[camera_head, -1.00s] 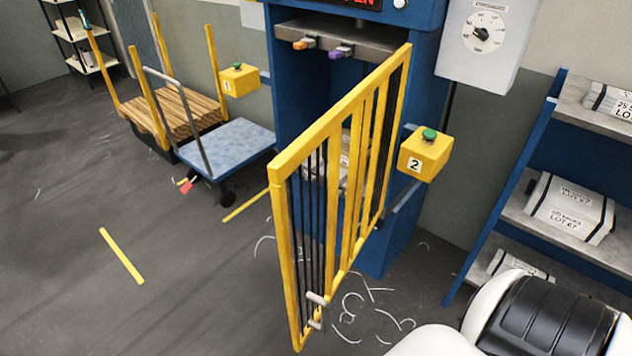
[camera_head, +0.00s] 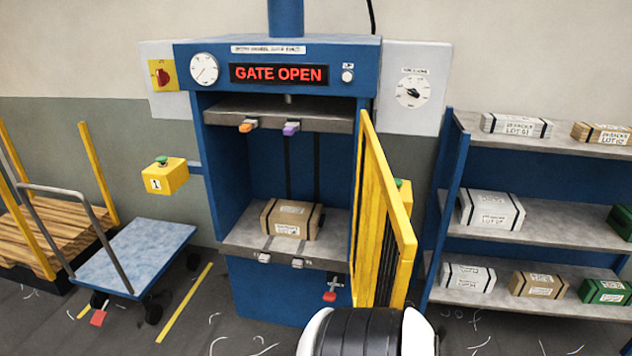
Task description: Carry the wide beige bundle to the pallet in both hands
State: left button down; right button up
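A beige bundle (camera_head: 291,218) with dark straps and a white label sits on the grey bed of the blue press, behind the open front. I see other tan bundles on the shelf, so I cannot be sure by width which one the task means. The wooden pallet (camera_head: 60,238), with yellow upright posts, is at the far left and partly cut by the picture's edge. Neither of my grippers is in view. Only a white and black part of my own arm shows at the bottom, right of centre.
The yellow barred gate (camera_head: 380,215) stands swung open at the press's right side. A blue-topped cart (camera_head: 135,258) stands between pallet and press. A blue-framed shelf (camera_head: 545,220) with several bundles is at the right. Button box 1 (camera_head: 165,176) sticks out left of the press.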

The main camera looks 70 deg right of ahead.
aim_at(286, 219)
jog(key=i+l+z, duration=0.1)
jog(key=i+z, duration=0.25)
jog(key=z, duration=0.15)
jog(key=i+z, duration=0.3)
jog(key=z, duration=0.2)
jog(key=i+j+z, duration=0.2)
jog(key=i+z, duration=0.15)
jog(key=z, duration=0.15)
jog(key=i+l+z, duration=0.15)
jog(key=i+z, duration=0.3)
jog(key=i+l+z, duration=0.1)
jog(key=z, duration=0.35)
jog(key=i+j+z, duration=0.15)
jog(key=i+z, duration=0.3)
